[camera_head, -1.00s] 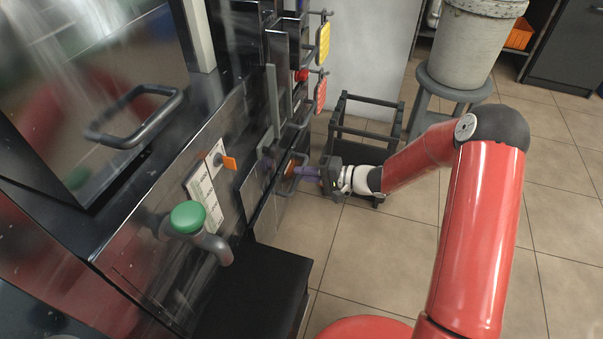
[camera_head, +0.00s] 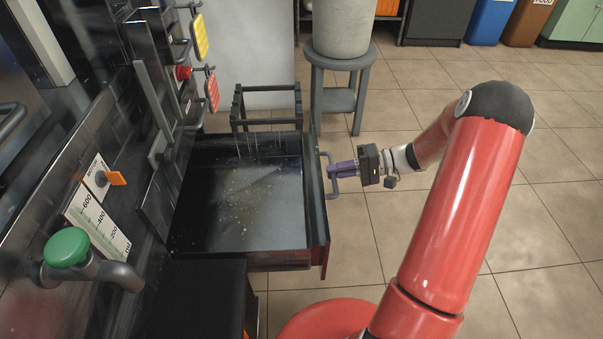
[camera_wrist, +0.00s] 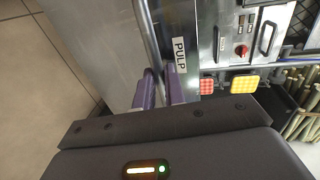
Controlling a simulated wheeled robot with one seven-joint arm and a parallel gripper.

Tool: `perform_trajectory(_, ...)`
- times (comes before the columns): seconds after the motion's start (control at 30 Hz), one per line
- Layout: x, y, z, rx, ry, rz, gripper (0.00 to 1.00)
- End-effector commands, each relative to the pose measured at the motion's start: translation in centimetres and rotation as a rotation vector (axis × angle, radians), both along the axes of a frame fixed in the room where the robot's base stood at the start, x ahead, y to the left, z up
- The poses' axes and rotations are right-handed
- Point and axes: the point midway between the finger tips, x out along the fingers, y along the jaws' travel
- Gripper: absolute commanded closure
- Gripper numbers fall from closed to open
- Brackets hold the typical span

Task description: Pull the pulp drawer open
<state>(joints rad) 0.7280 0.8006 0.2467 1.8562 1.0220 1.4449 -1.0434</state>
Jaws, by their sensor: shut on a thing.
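The pulp drawer (camera_head: 240,205) stands pulled out from the dark machine in the head view. Its inside shows a wet dark floor with small pale bits. Its front panel carries a grey bar handle (camera_head: 325,172). In the wrist view the drawer front bears a white PULP label (camera_wrist: 180,54), and the handle (camera_wrist: 150,40) runs up between my fingers. My gripper (camera_head: 338,171), with purple fingers, is shut on the handle; it also shows in the wrist view (camera_wrist: 164,88).
A dark rack (camera_head: 266,106) stands just behind the drawer. A grey stool (camera_head: 340,62) with a bucket (camera_head: 343,27) on it is farther back. A black block (camera_head: 205,297) is in front of the drawer. Tiled floor to the right is clear.

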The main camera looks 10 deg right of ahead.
Motion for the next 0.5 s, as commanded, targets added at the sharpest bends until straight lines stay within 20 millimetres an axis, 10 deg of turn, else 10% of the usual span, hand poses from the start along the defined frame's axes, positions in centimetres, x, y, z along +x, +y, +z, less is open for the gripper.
perform_trajectory(0.5, -1.0, -7.2, -0.1, 0.000, 0.002, 0.002, 1.00)
